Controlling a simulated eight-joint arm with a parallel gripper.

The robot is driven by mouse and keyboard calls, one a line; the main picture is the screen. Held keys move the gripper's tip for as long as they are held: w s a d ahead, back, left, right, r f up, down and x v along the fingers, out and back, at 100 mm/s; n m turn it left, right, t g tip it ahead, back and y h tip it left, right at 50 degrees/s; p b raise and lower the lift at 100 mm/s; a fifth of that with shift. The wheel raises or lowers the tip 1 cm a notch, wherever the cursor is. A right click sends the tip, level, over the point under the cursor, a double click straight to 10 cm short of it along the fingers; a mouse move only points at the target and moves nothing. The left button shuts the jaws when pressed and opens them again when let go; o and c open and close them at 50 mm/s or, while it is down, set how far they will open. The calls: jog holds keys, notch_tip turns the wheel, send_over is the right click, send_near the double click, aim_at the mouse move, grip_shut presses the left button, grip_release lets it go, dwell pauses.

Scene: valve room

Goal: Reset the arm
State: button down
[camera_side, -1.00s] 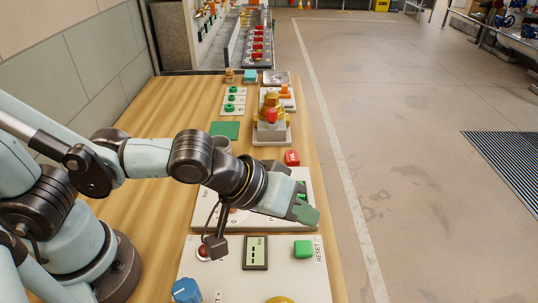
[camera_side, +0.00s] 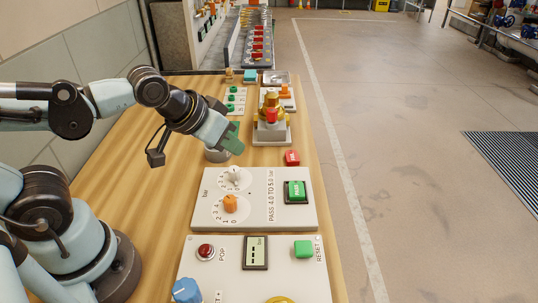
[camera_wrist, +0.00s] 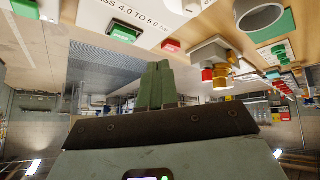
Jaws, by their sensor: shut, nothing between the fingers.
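My gripper (camera_side: 235,143) is raised over the wooden bench, in front of the brass valve on its grey block in the side view. Its green fingers are shut together with nothing between them. In the wrist view the closed fingers (camera_wrist: 155,85) point into the room, and the picture looks upside down. The arm's elbow is up and the wrist slopes down to the right. A grey cup (camera_side: 217,155) stands on the bench below the gripper, partly hidden by it.
The gauge panel (camera_side: 210,212) has two dials and a green PASS button (camera_side: 296,191). The nearer panel holds a POP button (camera_side: 206,251), a display (camera_side: 255,252) and a green RESET button (camera_side: 303,249). A red block (camera_side: 292,158) and the brass valve (camera_side: 272,107) stand farther back.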

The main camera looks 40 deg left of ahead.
jog(key=shift+m+g+y, duration=0.3)
jog(key=shift+y, duration=0.1)
jog(key=a, duration=0.1)
jog(key=s+a, duration=0.1)
jog(key=a, duration=0.2)
jog(key=shift+s+r, duration=0.2)
jog(key=shift+s, duration=0.05)
